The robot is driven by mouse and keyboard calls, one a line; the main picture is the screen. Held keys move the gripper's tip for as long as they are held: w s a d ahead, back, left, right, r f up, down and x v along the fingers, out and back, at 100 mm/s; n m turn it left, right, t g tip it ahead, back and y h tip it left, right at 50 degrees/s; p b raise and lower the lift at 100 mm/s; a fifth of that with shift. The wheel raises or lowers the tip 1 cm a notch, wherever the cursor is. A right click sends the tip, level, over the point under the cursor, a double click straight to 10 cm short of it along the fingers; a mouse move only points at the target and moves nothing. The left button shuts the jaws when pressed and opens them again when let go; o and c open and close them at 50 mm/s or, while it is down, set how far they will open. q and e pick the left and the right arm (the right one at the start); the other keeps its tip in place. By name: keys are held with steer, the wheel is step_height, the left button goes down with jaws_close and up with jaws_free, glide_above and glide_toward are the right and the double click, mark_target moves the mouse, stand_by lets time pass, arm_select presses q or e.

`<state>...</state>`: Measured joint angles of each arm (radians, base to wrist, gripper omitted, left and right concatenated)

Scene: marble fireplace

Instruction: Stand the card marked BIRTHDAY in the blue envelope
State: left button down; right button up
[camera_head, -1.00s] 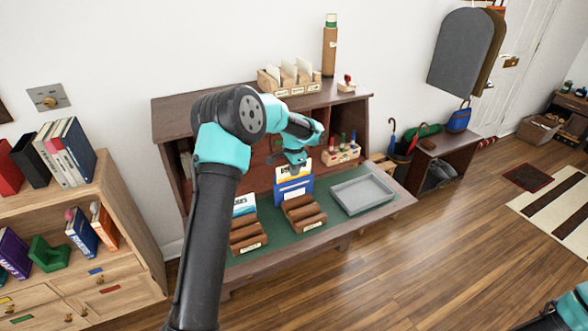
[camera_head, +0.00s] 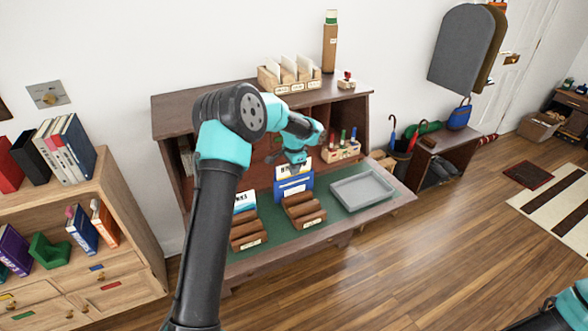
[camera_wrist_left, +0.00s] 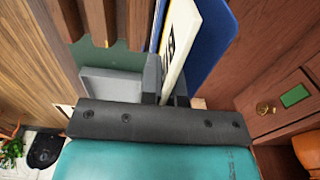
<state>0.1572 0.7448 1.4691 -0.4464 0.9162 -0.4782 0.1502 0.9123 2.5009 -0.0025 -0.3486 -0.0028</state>
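The card (camera_head: 295,170), white with a yellow edge and black lettering, is upright with its lower part inside the blue envelope (camera_head: 293,189). Its lettering is too small or cut off to read fully. In the left wrist view the card (camera_wrist_left: 176,45) runs between my left gripper's fingers (camera_wrist_left: 166,92), with blue envelope (camera_wrist_left: 212,35) on its right and a blue strip on its left. My left gripper (camera_head: 296,165) points down at the card's top and is shut on it. The envelope stands upright on the green desk mat. My right gripper is out of view.
Brown slotted racks stand in front (camera_head: 304,211) and front left (camera_head: 248,232); a white-and-blue card (camera_head: 244,202) stands by the left one. A grey tray (camera_head: 363,205) lies to the right. A stamp holder (camera_head: 342,152) sits behind it.

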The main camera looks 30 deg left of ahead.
arm_select(q)
steer(key=c, duration=1.3)
jaws_free()
steer(key=shift+o, duration=0.2)
steer(key=shift+r, duration=4.55)
